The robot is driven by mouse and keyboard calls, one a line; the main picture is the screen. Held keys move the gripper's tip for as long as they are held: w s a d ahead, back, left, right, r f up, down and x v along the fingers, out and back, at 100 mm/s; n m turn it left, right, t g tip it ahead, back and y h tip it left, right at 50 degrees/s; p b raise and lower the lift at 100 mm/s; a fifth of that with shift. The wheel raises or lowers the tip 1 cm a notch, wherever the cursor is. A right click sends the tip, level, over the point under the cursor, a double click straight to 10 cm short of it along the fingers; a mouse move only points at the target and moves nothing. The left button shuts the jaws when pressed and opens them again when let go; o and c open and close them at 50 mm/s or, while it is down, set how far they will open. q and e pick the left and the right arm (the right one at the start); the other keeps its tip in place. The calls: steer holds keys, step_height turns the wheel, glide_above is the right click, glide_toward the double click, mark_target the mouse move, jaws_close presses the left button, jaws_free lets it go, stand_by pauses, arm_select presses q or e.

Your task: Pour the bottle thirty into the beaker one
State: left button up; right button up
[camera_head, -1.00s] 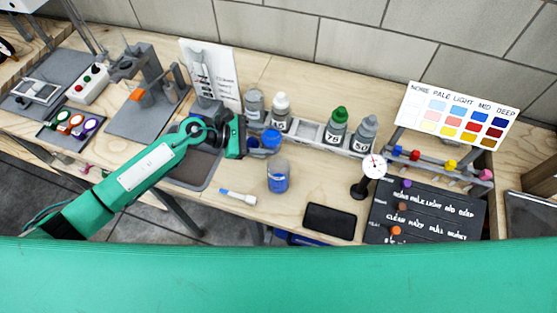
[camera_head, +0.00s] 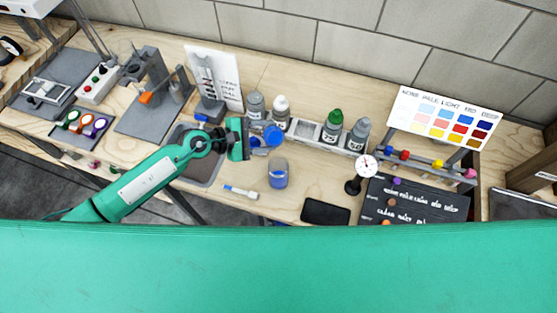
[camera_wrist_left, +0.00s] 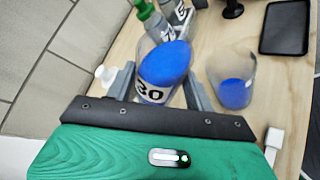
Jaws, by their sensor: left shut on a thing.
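My left gripper (camera_head: 252,138) is shut on bottle thirty (camera_head: 273,135), a clear bottle with blue liquid inside. In the left wrist view, bottle thirty (camera_wrist_left: 163,66) sits between the two fingers, its black-on-white 30 label partly hidden by the gripper body. I cannot tell its exact tilt. Beaker one, as I take it, is the clear beaker (camera_head: 278,173) standing upright on the table, apart from the bottle and in front of it. It holds blue liquid. The beaker (camera_wrist_left: 234,85) shows to the right of the bottle in the left wrist view. My right gripper is not in view.
A rack (camera_head: 305,130) with several labelled bottles stands behind the held bottle. A marker (camera_head: 241,192) and a dark flat slab (camera_head: 325,212) lie near the front. A dial on a stand (camera_head: 366,167) and a colour chart (camera_head: 446,115) are to the right.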

arm_select(q)
steer(key=shift+w+r, duration=0.1)
steer(key=shift+w, duration=0.1)
steer(key=shift+s, duration=0.2)
steer(key=shift+w, duration=0.15)
stand_by(0.4)
steer(key=shift+m, duration=0.3)
steer(key=shift+t, duration=0.3)
steer(key=shift+f+b, duration=0.2)
steer(key=shift+b, duration=0.1)
stand_by(0.4)
